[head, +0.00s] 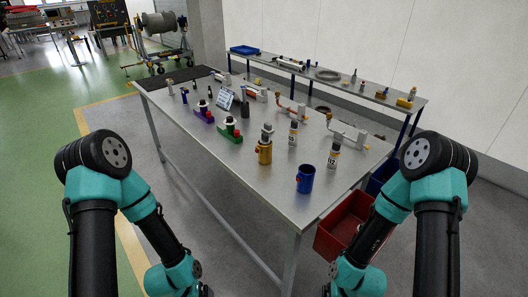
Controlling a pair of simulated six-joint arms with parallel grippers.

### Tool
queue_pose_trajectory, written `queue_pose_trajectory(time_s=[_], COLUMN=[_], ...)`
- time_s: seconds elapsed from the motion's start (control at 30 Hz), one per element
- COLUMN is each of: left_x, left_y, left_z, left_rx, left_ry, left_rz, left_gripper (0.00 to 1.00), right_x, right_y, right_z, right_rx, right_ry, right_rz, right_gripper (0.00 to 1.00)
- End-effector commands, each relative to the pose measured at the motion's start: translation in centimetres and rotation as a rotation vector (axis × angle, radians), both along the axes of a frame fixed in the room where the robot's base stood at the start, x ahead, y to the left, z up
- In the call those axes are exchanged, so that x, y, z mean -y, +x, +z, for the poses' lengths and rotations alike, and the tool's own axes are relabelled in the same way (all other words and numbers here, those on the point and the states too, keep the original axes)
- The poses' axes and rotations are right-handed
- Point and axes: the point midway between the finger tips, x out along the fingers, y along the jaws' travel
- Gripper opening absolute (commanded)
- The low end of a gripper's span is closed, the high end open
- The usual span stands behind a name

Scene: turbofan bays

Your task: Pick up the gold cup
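The gold cup (264,154) stands upright on the grey metal table (215,157), near the middle of its front part. A grey piece shows at its top; I cannot tell whether it sits in the cup or stands behind it. A small red mark shows on the cup's side. Both of my arms are bent down at the sides of the view, clear of the tabletop. My left and right grippers are not in view, and nothing shows touching the cup.
A blue cup (305,179) stands nearer the front edge. A red bin (343,224) is below the table's right side. Bare tabletop lies left of the blue cup.

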Motion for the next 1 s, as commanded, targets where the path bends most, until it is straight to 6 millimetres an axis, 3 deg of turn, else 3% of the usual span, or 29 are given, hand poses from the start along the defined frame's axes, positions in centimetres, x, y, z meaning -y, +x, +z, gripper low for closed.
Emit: queue_pose_trajectory(time_s=[0.67,1.0], left_x=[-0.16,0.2], left_y=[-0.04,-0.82], left_z=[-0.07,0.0], left_rx=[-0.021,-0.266], left_ry=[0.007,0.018], left_rz=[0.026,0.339], left_gripper=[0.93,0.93], right_x=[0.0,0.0], right_y=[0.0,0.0], right_z=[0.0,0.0], right_rx=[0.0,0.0], right_ry=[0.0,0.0], right_rz=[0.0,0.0], right_gripper=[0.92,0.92])
